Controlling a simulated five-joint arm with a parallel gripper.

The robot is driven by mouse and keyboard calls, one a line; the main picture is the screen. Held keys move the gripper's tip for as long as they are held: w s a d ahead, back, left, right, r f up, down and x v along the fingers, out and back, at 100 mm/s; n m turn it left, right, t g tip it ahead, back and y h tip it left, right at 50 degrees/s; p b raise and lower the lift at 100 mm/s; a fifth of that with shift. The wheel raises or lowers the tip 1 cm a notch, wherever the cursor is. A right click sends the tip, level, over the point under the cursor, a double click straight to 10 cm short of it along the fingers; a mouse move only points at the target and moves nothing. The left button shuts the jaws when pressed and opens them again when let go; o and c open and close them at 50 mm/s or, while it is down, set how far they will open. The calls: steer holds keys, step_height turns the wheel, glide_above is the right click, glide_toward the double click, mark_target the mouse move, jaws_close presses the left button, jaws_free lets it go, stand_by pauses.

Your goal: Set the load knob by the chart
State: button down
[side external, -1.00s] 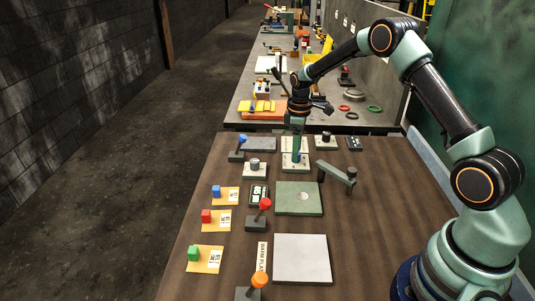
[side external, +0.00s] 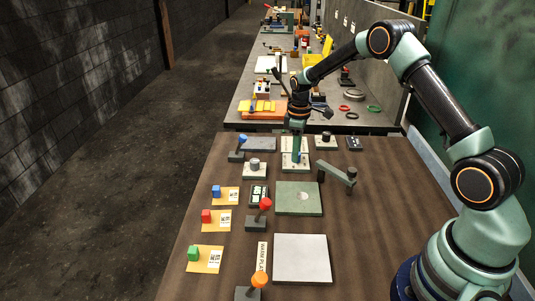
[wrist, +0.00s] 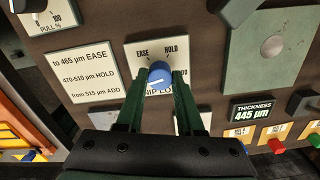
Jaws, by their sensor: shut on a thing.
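The blue load knob (wrist: 159,73) sits on a pale plate (wrist: 135,52) marked EASE and HOLD, with lower lettering partly covered. My gripper (wrist: 160,76) is shut on the knob, one green finger on each side. A pale line shows on the knob's face, low and toward the left; its exact setting is hard to read. The chart (wrist: 84,70), left of the knob, reads to 465 µm EASE, 470-510 µm HOLD, from 515 µm ADD. The thickness display (wrist: 252,112) reads 445 µm. In the side external view my gripper (side external: 297,157) is down at the knob plate.
A green plate with a round disc (side external: 298,198) lies nearer the camera, a grey crank-like arm (side external: 340,176) to its right. Levers with blue, red (side external: 265,204) and orange (side external: 259,280) knobs stand left. Coloured blocks on yellow cards line the left edge. A pale plate (side external: 302,258) lies in front.

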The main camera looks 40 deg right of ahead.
steer(key=m, duration=1.3)
stand_by(0.6)
steer(key=c, duration=0.5)
jaws_free()
steer(key=shift+c, duration=0.2)
step_height(320, 180, up, 12)
steer(key=shift+r, duration=0.1)
